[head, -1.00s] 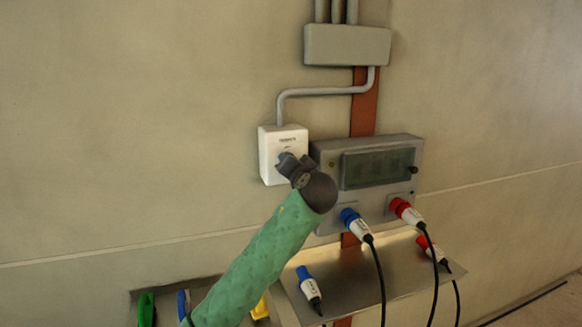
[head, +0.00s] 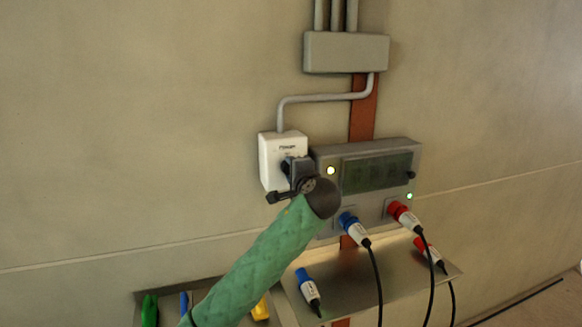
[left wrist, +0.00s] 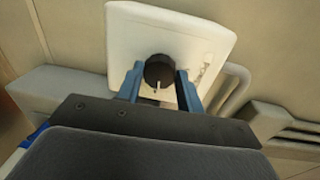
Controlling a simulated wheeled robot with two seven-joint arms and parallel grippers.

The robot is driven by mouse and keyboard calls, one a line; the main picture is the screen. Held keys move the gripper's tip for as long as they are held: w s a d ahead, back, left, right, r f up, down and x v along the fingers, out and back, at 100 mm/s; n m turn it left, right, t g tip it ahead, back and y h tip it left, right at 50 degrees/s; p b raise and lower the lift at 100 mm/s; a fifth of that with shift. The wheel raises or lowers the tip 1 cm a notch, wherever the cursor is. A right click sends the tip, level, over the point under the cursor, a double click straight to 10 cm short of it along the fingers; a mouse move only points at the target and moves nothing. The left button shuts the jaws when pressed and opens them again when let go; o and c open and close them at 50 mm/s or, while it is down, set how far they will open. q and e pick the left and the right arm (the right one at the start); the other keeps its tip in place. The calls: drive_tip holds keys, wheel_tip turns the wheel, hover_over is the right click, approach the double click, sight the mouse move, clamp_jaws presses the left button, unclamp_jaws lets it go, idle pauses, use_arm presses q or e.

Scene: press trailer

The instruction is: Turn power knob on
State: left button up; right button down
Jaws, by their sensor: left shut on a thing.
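The white power box (head: 270,150) is on the wall, left of a grey panel (head: 380,146). Its black round knob (left wrist: 159,70) shows in the left wrist view on the white box face (left wrist: 128,22), with a pale mark pointing toward the bottom of that picture. My left gripper (left wrist: 158,84) is shut on the knob, with a blue finger on each side. In the head view my left gripper (head: 289,170) covers the lower right of the box and hides most of the knob. My right gripper is not in view.
The panel has a lit pale light (head: 331,170) and a lit green light (head: 409,196). Blue (head: 354,229) and red (head: 405,214) plugs with black cables are in its lower side. A metal shelf (head: 400,271) below holds loose plugs. The wall on the left is clear.

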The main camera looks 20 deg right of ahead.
use_arm(q)
drive_tip(key=shift+m+p, duration=0.4)
drive_tip(key=shift+m, duration=0.6)
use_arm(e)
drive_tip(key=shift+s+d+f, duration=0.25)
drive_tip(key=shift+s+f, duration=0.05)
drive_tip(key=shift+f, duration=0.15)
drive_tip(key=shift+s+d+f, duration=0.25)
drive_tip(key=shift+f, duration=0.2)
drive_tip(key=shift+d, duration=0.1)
use_arm(q)
drive_tip(key=o, duration=1)
drive_tip(key=shift+d, duration=0.1)
drive_tip(key=shift+s+d+r+b, duration=0.1)
drive_tip(key=shift+s+b, duration=0.75)
drive_tip(key=shift+s, duration=1.1)
drive_tip(key=shift+s+d+r+b, duration=0.1)
drive_tip(key=shift+s+b, duration=0.75)
drive_tip(key=shift+s, duration=1.1)
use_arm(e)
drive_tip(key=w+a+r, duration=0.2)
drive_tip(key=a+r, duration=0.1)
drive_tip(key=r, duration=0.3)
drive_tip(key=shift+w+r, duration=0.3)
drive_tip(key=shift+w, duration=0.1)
